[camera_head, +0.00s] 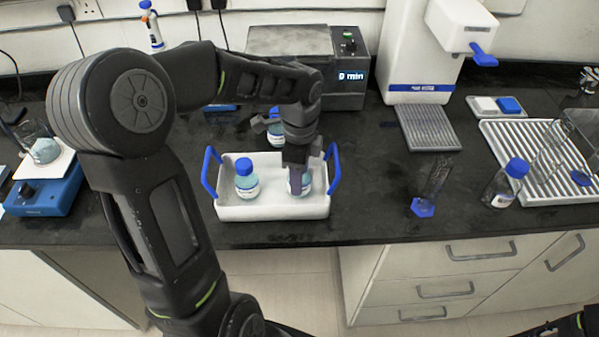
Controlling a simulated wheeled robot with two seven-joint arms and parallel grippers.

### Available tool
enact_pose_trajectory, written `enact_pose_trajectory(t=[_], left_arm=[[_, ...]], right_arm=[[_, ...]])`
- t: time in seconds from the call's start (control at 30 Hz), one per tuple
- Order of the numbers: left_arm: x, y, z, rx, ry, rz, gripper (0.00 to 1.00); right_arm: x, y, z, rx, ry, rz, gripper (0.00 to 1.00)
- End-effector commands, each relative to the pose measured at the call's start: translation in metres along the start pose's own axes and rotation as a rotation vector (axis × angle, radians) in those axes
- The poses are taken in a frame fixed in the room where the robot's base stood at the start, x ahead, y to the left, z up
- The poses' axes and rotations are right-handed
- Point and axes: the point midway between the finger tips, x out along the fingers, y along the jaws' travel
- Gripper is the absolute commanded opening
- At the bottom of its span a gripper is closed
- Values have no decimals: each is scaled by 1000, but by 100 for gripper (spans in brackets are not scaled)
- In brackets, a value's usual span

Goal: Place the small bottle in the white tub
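The white tub (272,211) with blue handles stands near the counter's front edge. One blue-capped bottle (246,188) stands upright inside it on the left. My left gripper (297,180) points down into the tub's right part, at a second small bottle (306,184). A finger covers the middle of this bottle, and its cap is hidden. I cannot tell if the fingers press on it or if it touches the tub floor. A third blue-capped bottle (275,134) is behind the tub, partly hidden by my arm. My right gripper is out of view.
A grey device with a display (352,76) stands behind the tub. On the right are a blue-based cylinder (423,208), a blue-capped bottle (508,184) and a ribbed rack (545,160). A blue scale (42,196) is at the left. Counter between tub and cylinder is clear.

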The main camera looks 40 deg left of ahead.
Motion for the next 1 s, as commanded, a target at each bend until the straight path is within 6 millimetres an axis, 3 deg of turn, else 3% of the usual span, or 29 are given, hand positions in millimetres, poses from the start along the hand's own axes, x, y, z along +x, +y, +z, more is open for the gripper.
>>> enact_pose_trajectory(t=[0.3,0.33,0.57,1.0], left_arm=[[4,0,0,0,0,0,0],[4,0,0,-1,0,0,50],[3,0,0,-1,0,0,68],[-6,0,0,-1,0,-1,71]], right_arm=[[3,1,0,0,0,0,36],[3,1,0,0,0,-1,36],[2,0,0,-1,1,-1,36],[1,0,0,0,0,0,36]])
